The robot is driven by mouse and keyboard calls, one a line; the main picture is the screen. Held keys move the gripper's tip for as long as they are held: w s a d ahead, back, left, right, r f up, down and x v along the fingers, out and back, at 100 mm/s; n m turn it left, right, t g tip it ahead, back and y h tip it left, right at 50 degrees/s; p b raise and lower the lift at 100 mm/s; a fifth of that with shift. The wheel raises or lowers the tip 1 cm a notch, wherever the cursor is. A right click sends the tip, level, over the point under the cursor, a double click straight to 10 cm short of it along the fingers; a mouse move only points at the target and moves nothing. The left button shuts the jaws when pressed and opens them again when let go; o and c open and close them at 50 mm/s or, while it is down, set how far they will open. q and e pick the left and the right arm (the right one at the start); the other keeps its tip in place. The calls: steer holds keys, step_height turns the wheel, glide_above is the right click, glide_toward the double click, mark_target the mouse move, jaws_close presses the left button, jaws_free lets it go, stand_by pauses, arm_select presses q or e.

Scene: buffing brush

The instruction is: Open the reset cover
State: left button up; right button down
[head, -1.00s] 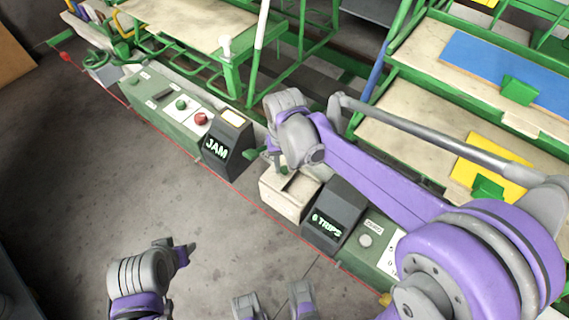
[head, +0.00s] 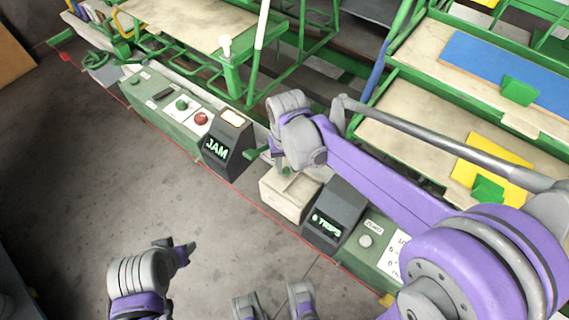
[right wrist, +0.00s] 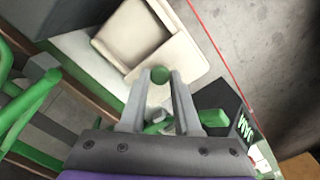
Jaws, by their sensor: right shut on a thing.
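The cream reset box (head: 285,200) stands on the green console between the JAM and TRIPS panels. In the right wrist view a cream recess (right wrist: 128,38) shows, with a flat cream cover plate (right wrist: 185,62) beside it. A round green knob (right wrist: 160,75) sits between the fingertips of my right gripper (right wrist: 160,80), which is shut on it. In the head view my right gripper (head: 283,165) is over the back of the box and partly hides its top.
The dark JAM panel (head: 226,148) is left of the box and the dark TRIPS panel (head: 335,215) right of it. A red button (head: 201,118) and a green button (head: 181,105) lie further left. Green-framed shelves (head: 410,130) stand behind. The floor in front is clear.

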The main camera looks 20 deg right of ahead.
mark_target(300, 187)
steer(key=s+d, duration=0.1)
steer(key=s, duration=0.1)
steer(key=s+d, duration=0.1)
steer(key=d, duration=0.1)
steer(key=shift+s, duration=0.35)
steer(key=c, duration=0.6)
jaws_free()
steer(key=shift+a, duration=0.1)
steer(key=shift+r, duration=0.1)
step_height(300, 187, up, 11)
steer(key=shift+f+p, duration=0.2)
steer(key=shift+p, duration=0.65)
steer(key=shift+s, duration=0.1)
steer(key=s+d+f+t+p, duration=0.1)
steer(key=s, duration=0.2)
steer(key=s+d+n+t+p, duration=0.1)
steer(key=s+t+p, duration=0.1)
steer(key=s, duration=0.1)
steer(key=s+d+f+t+p, duration=0.1)
steer(key=s+t, duration=0.1)
steer(key=s, duration=0.2)
steer(key=shift+d+f+p, duration=0.2)
steer(key=shift+f+p, duration=0.15)
steer(key=shift+p, duration=0.05)
